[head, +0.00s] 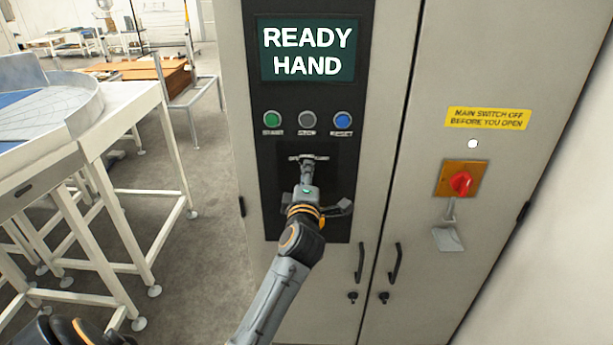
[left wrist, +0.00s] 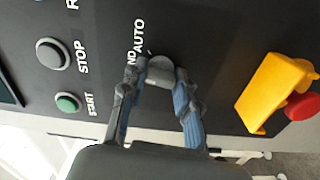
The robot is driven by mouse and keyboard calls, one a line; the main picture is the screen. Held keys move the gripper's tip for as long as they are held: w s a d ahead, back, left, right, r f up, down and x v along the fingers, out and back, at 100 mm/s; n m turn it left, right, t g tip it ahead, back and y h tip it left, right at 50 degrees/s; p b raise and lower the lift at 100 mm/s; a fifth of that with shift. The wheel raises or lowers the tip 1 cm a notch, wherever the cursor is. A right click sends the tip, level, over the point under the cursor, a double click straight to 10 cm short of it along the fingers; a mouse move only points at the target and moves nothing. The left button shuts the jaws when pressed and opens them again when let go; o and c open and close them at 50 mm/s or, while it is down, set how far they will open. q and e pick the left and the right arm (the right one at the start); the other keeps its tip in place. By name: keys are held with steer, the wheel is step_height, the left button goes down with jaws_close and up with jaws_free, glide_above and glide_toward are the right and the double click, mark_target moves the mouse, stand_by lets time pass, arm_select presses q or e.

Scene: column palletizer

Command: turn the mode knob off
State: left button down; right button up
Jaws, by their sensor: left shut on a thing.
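The mode knob (left wrist: 160,70) is a grey round knob on the dark control panel in the left wrist view, beside the labels HAND and AUTO, the first partly covered. My left gripper (left wrist: 159,75) has its two fingers on either side of the knob and is shut on it. In the head view my left gripper (head: 308,160) is at the panel below the row of buttons and hides the knob there. The panel screen (head: 307,50) reads READY HAND. My right gripper is not in view.
Green, grey and blue buttons (head: 307,119) sit just above my gripper. A red button in a yellow guard (left wrist: 268,95) is beside the knob in the wrist view. A red main switch (head: 461,184) is on the right door. A white-legged conveyor table (head: 120,110) stands left.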

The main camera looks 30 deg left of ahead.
arm_select(q)
steer(key=n, duration=1.1)
steer(key=shift+n, duration=0.3)
stand_by(0.4)
steer(key=c, duration=1)
jaws_free()
steer(key=v, duration=1.2)
steer(key=shift+f, duration=0.1)
